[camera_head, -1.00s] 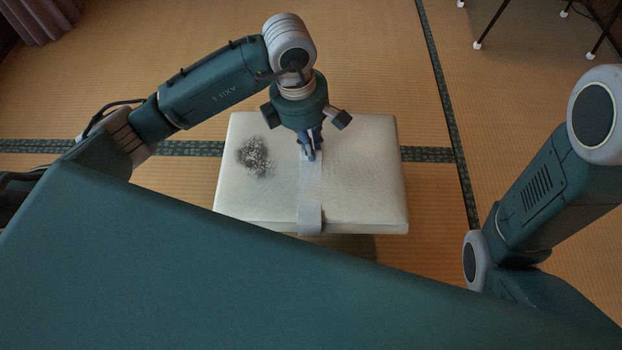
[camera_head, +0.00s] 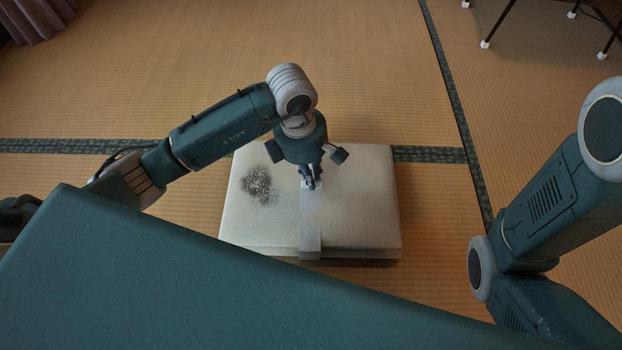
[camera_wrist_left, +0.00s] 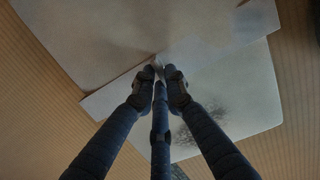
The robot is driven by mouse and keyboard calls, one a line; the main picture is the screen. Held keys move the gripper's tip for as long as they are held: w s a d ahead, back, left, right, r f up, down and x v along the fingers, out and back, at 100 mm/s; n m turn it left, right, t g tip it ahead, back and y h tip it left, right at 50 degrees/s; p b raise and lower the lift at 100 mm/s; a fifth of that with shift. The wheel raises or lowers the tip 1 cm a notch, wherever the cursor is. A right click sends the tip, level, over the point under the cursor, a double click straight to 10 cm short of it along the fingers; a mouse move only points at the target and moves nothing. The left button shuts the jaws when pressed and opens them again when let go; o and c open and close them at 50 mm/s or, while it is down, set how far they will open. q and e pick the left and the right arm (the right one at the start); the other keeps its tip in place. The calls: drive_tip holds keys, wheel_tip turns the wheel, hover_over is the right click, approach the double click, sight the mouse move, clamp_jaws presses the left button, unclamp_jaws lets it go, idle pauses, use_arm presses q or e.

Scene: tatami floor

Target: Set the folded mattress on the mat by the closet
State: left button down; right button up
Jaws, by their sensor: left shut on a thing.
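The folded mattress (camera_head: 355,205) is a cream, flat block with a dark speckled stain at its upper left and a pale strap (camera_head: 311,232) across its middle. My left gripper (camera_head: 311,184) points down over the mattress and is shut on the strap. In the left wrist view, the left fingertips (camera_wrist_left: 160,74) meet at the strap, with the stained part of the mattress (camera_wrist_left: 245,90) at right. The mattress lies level, on or just above the tatami; I cannot tell which. My right gripper is out of view. I cannot make out a separate mat or closet.
Tatami floor (camera_head: 200,70) with dark green borders (camera_head: 455,95) is clear beyond the mattress. A curtain (camera_head: 40,18) hangs at the far left. Thin dark furniture legs with white feet (camera_head: 485,43) stand at the far right. My own body hides the near floor.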

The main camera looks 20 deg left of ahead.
use_arm(q)
drive_tip(key=shift+w, duration=0.1)
drive_tip(key=c, duration=1.8)
unclamp_jaws()
drive_tip(key=shift+f, duration=0.15)
wheel_tip(320, 180, up, 12)
drive_tip(key=a+p, duration=0.1)
drive_tip(key=p, duration=0.8)
drive_tip(key=shift+s+a, duration=0.2)
drive_tip(key=shift+s, duration=0.05)
